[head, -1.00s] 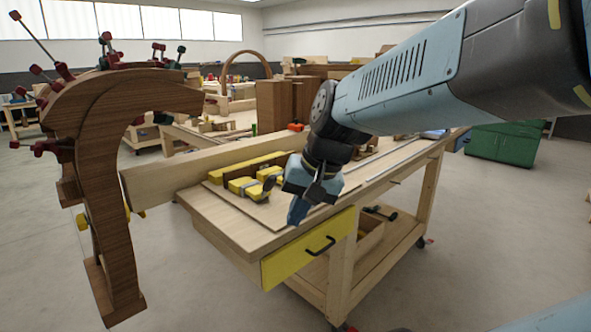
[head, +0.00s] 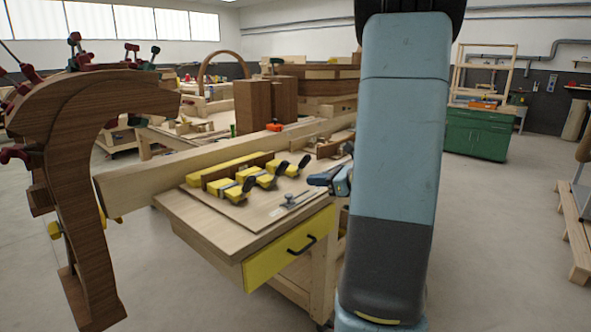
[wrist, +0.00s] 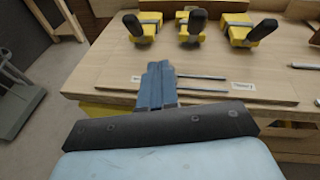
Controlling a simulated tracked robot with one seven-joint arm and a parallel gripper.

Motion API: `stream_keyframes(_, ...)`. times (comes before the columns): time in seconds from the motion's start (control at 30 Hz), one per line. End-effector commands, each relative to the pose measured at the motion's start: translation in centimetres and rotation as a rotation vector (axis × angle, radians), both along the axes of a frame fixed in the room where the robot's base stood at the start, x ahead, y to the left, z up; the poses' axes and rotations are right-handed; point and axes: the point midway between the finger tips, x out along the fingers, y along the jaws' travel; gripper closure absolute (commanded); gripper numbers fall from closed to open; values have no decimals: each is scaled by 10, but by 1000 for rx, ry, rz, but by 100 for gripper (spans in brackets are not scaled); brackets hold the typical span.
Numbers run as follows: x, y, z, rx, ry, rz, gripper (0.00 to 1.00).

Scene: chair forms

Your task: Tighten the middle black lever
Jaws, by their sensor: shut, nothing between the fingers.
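Three yellow clamps with black levers sit in a row on the workbench board. The middle black lever (head: 282,168) stands tilted up from its yellow clamp (head: 265,180). In the wrist view the middle lever (wrist: 198,20) is at the top, between the left lever (wrist: 132,25) and the right lever (wrist: 262,30). My gripper (head: 340,180) is to the right of the clamps in the head view, partly hidden by my arm. In the wrist view its blue fingers (wrist: 157,85) are together and empty, short of the levers and touching none of them.
The workbench (head: 220,228) has a yellow drawer (head: 290,248) in front. A long wooden beam (head: 150,175) runs behind. A curved wooden form (head: 65,190) stands at left; a green cabinet (head: 478,133) is behind right.

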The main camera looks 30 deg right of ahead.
Motion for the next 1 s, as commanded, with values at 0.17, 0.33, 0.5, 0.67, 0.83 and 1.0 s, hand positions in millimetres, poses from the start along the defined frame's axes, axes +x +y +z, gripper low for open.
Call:
stream_keyframes(0.17, 2, -44, -13, 108, -6, -144, 100)
stream_keyframes(0.33, 7, -53, -16, 135, -11, -181, 100)
stream_keyframes(0.5, 26, -46, -20, 134, -10, -178, 100)
stream_keyframes(0.67, 52, -36, -25, 134, -9, -177, 100)
stream_keyframes(0.83, 80, -25, -30, 133, -10, -176, 100)
stream_keyframes(1.0, 104, -17, -26, 131, -14, -177, 100)
